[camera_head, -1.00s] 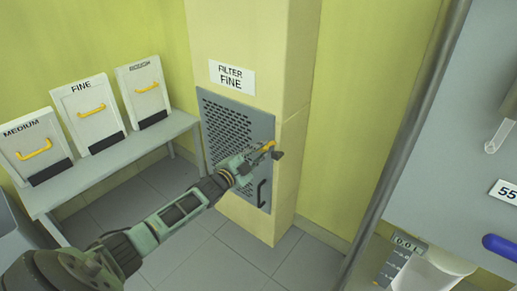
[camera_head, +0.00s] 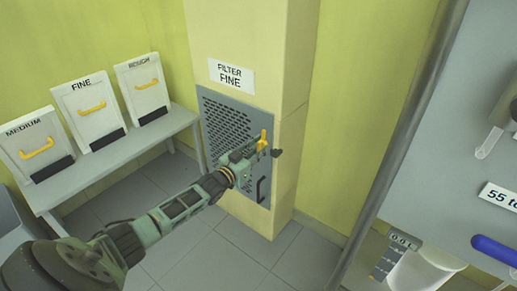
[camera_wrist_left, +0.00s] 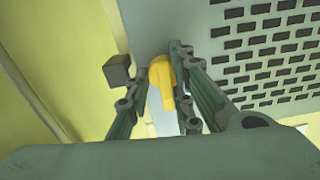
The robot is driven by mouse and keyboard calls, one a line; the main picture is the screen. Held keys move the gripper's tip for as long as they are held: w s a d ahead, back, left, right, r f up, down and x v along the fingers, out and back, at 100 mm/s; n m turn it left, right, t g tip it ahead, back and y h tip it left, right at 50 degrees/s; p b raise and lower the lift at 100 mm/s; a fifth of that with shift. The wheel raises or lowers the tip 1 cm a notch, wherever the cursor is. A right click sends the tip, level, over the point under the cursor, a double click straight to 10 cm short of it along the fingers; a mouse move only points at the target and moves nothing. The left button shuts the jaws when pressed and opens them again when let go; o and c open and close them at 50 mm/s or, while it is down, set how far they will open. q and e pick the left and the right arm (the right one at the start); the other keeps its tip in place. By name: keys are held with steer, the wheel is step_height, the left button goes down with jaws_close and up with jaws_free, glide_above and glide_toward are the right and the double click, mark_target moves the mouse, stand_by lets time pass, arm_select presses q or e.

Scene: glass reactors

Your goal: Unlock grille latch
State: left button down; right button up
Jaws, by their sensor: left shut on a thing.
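The grey perforated grille (camera_head: 224,122) is set in a cream column under a sign reading "FILTER FINE". Its yellow latch handle (camera_head: 263,140) stands about upright at the grille's right edge. My left gripper (camera_head: 256,151) is at the latch and shut on it. In the left wrist view the yellow latch (camera_wrist_left: 161,82) sits between the two fingers of my left gripper (camera_wrist_left: 158,95). A dark block (camera_wrist_left: 118,69) shows beside the latch. The black grille handle (camera_head: 261,190) is below the gripper. My right gripper is in neither view.
A grey bench (camera_head: 120,165) at the left bears filter panels marked MEDIUM (camera_head: 35,148), FINE (camera_head: 88,114) and ROUGH (camera_head: 144,89). Grey equipment with a metal post (camera_head: 415,120) stands at the right. Tiled floor (camera_head: 200,254) is clear between them.

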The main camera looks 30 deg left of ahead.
arm_select(q)
steer(key=shift+d+f+n, duration=0.1)
steer(key=shift+d+n, duration=0.05)
steer(key=shift+n, duration=0.35)
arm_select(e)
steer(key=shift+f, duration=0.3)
arm_select(q)
steer(key=c, duration=1.6)
jaws_free()
steer(key=shift+o, duration=0.2)
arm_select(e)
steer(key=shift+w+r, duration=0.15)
arm_select(q)
steer(key=s, duration=0.8)
steer(key=shift+a, duration=0.4)
